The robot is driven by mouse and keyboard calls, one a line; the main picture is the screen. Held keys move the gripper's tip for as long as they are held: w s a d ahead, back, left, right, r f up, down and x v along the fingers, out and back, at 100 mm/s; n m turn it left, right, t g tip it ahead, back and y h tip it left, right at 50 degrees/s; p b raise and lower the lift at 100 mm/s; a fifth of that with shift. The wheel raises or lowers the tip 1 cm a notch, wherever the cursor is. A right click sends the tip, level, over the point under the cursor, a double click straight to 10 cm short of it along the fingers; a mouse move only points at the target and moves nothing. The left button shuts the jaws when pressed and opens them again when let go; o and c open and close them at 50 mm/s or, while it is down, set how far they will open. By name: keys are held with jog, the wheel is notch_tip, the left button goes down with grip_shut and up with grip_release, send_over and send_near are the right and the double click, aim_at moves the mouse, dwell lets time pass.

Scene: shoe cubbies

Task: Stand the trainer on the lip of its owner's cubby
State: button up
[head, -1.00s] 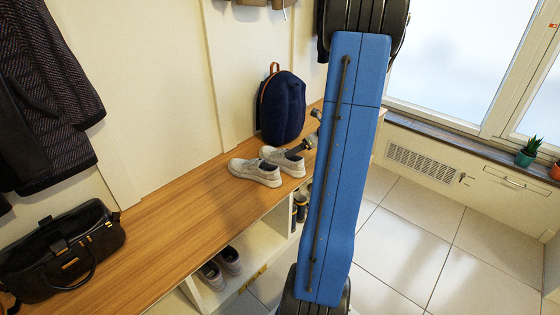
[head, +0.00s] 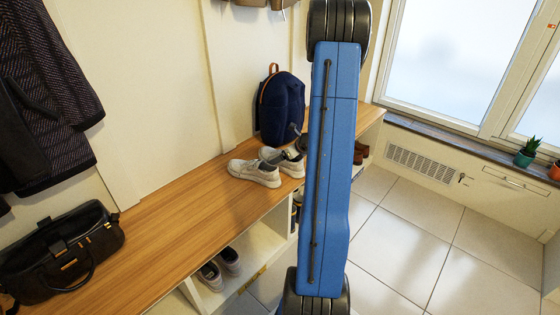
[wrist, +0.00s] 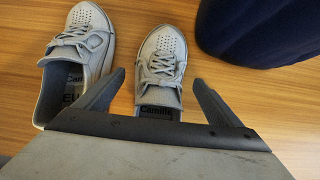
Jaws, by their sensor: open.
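A pair of light grey trainers stands on the wooden bench top. The left trainer (head: 256,173) also shows in the wrist view (wrist: 82,42). The right trainer (head: 292,168) is partly hidden by my arm in the head view. In the wrist view the right trainer (wrist: 163,62) lies between my fingers, its heel end towards me, with "Camille" on its insole. The left one's insole bears a name too, partly covered by a finger. My gripper (wrist: 160,82) is open, its fingers either side of the right trainer's heel end. Whether they touch it I cannot tell.
A navy backpack (head: 282,108) stands close behind the trainers. A black bag (head: 62,250) sits at the bench's left end. Cubbies under the bench (head: 165,215) hold other shoes (head: 222,268). Bench between bag and trainers is clear; tiled floor (head: 400,235) lies right.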

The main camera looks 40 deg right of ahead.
jog(key=shift+x, duration=0.85)
jog(key=c, duration=1.4)
jog(key=shift+r, duration=0.1)
jog(key=shift+c, duration=0.2)
jog(key=shift+s+d+r, duration=0.1)
jog(key=shift+s+r, duration=0.1)
jog(key=shift+r, duration=0.25)
jog(key=r, duration=0.6)
jog(key=shift+s+r, duration=0.1)
jog(key=shift+s, duration=0.3)
jog(key=s+d, duration=0.1)
jog(key=s, duration=1.7)
jog(key=shift+s+d, duration=0.25)
jog(key=shift+s, duration=0.1)
